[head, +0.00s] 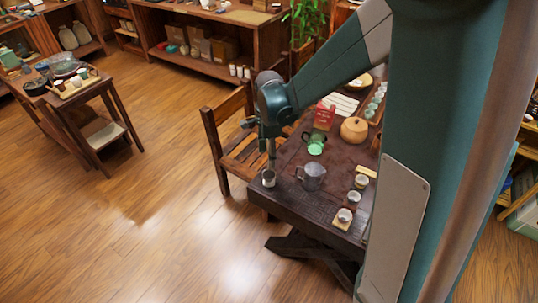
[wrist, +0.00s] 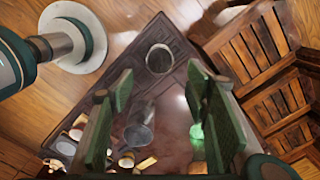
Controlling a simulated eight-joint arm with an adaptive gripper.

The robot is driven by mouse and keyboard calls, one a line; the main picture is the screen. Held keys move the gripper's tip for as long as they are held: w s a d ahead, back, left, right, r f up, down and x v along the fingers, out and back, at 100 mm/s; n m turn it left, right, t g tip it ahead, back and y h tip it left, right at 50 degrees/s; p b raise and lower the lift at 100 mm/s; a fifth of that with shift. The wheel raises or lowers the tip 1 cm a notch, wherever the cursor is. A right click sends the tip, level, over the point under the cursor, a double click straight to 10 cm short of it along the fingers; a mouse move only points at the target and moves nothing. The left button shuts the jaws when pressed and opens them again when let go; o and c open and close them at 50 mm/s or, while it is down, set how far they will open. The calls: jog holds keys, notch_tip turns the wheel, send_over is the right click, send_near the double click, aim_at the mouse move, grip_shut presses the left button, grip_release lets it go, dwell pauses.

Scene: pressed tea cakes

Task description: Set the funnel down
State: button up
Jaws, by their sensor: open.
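The funnel (head: 268,178) appears as a small grey, round-rimmed piece at the left corner of the dark wooden table (head: 320,212). In the wrist view the funnel (wrist: 159,58) shows as a dark round opening with a pale rim, near the table's corner. It looks to be resting on the tabletop, though its underside is hidden. My gripper (head: 270,160) points down just above it. In the wrist view my gripper (wrist: 160,80) is open, its two green fingers wide apart on either side of the funnel, with visible gaps.
A grey pitcher (head: 311,177) stands right of the funnel, with a green glass vessel (head: 316,146) behind it. Several small cups (head: 354,197) line the right side. A wooden chair (head: 238,145) stands close by on the left. The table's front is largely clear.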

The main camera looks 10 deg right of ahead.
jog(key=s+d+r+n+t, duration=0.3)
jog(key=s+r+n, duration=0.4)
jog(key=s+r, duration=0.45)
jog(key=s+d+r+n+t, duration=0.3)
jog(key=s+r+n, duration=0.5)
jog(key=s+n, duration=0.3)
jog(key=shift+s+d+t, duration=0.2)
jog(key=shift+s+t, duration=0.4)
jog(key=shift+s, duration=0.55)
dwell(1.0)
